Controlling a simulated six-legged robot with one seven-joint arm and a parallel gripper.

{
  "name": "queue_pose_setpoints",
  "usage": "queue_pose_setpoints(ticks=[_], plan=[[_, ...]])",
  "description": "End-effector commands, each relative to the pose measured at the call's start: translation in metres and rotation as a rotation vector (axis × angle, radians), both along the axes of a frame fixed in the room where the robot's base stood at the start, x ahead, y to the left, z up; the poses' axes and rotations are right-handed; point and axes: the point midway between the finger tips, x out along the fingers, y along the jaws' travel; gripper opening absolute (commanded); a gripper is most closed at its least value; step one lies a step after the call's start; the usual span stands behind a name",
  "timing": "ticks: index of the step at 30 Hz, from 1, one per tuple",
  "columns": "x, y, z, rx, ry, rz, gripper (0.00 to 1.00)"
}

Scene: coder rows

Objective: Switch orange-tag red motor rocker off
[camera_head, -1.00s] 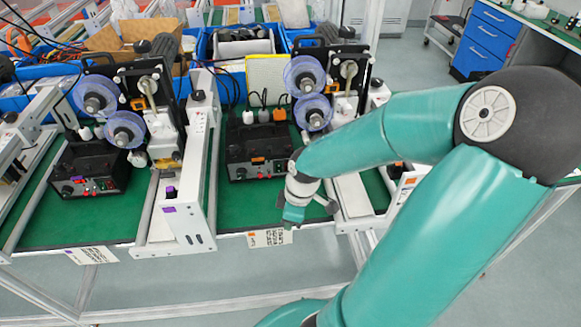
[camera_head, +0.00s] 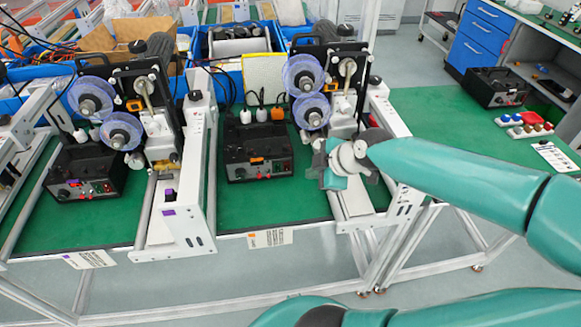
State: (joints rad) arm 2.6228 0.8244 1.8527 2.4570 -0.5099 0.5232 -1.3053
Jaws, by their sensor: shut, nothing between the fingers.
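The black control box (camera_head: 257,140) with an orange tag (camera_head: 257,160) on its front stands on the middle green bench. Its front panel (camera_head: 258,173) faces me and carries small red and light-coloured controls. They are too small to tell which is the motor rocker or how it is set. An orange-marked label (camera_head: 270,238) hangs on the bench edge below. My gripper (camera_head: 331,181) is shut and empty, to the right of the box and apart from its panel. It is in front of the machine's white rail, part of which it hides.
The orange-tag machine's blue reels (camera_head: 303,75) and white side frame (camera_head: 388,110) stand behind my gripper. Another black box (camera_head: 85,172) stands on the left bench. A white frame (camera_head: 196,185) divides the two stations. The green surface before the middle box is clear.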

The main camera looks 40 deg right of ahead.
Motion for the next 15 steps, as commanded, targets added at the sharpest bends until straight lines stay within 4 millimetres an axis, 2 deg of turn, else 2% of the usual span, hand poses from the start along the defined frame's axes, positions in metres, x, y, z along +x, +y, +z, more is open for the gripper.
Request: queue_pose_setpoints(ticks=[10, 15], plan=[[0.000, 0.000, -0.001, 0.000, 0.000, 0.000, 0.00], [0.007, 0.001, -0.009, 0.001, 0.002, 0.002, 0.00]])
